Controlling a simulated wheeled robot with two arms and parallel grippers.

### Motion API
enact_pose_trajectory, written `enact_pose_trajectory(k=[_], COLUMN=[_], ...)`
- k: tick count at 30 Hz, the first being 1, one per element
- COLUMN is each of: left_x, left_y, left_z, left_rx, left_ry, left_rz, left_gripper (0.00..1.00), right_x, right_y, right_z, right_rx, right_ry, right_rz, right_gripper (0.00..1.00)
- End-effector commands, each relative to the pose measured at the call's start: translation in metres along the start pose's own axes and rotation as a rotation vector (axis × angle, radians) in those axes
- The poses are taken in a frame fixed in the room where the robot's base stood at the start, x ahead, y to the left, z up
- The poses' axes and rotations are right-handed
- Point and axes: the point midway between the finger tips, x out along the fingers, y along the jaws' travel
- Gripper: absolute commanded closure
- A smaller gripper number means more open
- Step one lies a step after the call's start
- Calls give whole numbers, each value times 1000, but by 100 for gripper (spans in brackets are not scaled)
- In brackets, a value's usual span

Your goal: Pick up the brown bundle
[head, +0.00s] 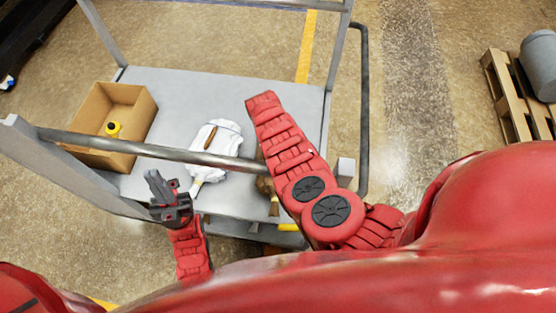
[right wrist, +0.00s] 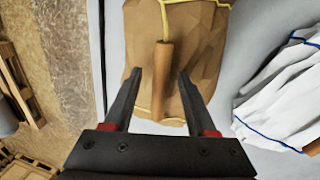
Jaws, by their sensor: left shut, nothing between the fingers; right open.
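The brown bundle (right wrist: 200,50) lies on the grey cart top, with yellow cord and a brown cylindrical handle (right wrist: 163,70) on its upper side. In the head view only a small part of the bundle (head: 266,187) shows beside my right arm, which hides the rest. My right gripper (right wrist: 160,76) is open, its fingers over the bundle with the handle in line between them. I cannot tell whether they touch it. My right gripper is hidden in the head view. My left gripper (head: 157,184) is shut and empty near the cart's front left.
A white bundle (head: 218,140) with a brown handle lies left of the brown one; it also shows in the right wrist view (right wrist: 283,100). A cardboard box (head: 140,122) holds a yellow-and-black object (head: 113,129). A grey rail (head: 150,150) crosses the cart's near side.

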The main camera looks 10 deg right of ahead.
Motion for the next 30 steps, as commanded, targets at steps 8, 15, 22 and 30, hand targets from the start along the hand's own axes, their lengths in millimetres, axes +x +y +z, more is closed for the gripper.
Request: enact_pose_trajectory(k=[8,15,22,30], left_x=[-4,-3,-3,-3], left_y=[0,0,0,0], left_z=[1,0,0,0], left_rx=[0,0,0,0], left_ry=[0,0,0,0], left_rz=[0,0,0,0], left_gripper=[100,100,100,100], right_x=[4,4,4,4], right_y=[-1,-1,-1,-1], right_z=[0,0,0,0], right_rx=[0,0,0,-1], right_ry=[0,0,0,0], right_rz=[0,0,0,-1], right_gripper=[43,84,100,100])
